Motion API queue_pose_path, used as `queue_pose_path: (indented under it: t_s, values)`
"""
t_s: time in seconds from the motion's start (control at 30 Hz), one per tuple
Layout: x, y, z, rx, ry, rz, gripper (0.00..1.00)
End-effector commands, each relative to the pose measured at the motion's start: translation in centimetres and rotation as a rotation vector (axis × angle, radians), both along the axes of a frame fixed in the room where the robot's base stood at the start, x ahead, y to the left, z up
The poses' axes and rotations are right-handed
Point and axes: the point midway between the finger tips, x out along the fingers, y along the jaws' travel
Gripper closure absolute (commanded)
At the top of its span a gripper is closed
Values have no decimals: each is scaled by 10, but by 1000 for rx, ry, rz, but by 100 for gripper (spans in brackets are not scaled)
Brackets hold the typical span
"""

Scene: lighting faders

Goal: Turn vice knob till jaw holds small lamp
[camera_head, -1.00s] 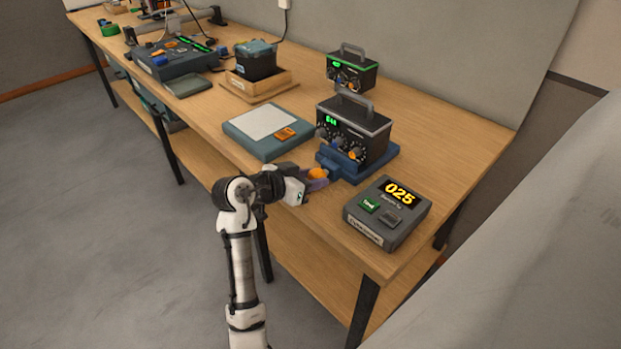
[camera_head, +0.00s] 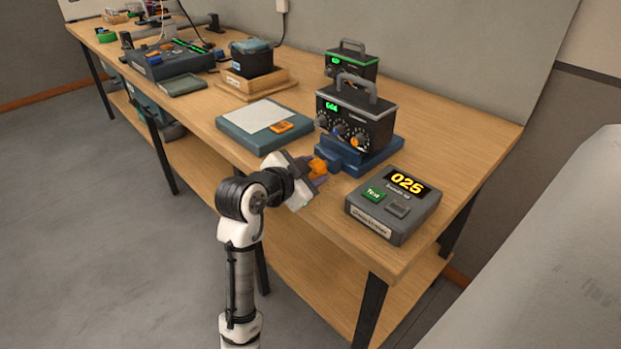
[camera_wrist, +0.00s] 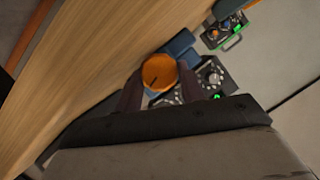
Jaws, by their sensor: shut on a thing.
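My gripper (camera_head: 312,180) is shut on the orange knob (camera_head: 318,164) at the front of the blue vice (camera_head: 375,159). In the wrist view the round knob (camera_wrist: 160,72), with a dark mark on its face, sits between the two dark fingers. A black box with a handle, dials and a green display (camera_head: 355,116) stands upright at the vice. It may be the small lamp, but I cannot tell. The contact between jaw and box is hidden, so I cannot tell whether the jaw touches it.
A grey box reading 025 (camera_head: 395,205) stands right of my gripper near the table's front edge. A flat pad with an orange block (camera_head: 262,129) lies to the left. A similar black box (camera_head: 351,66) and a wooden tray (camera_head: 257,83) stand behind. Bare tabletop lies at right.

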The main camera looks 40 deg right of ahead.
Motion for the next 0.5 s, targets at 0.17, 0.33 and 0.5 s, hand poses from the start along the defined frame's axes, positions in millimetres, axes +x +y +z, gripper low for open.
queue_pose_path:
  t_s: [0.17, 0.33, 0.5]
  values:
    - [-1, 0, 0, 3, -39, 0, 84]
    - [-1, 0, 1, 4, -47, 0, 84]
    - [-1, 0, 1, 4, -47, 0, 84]
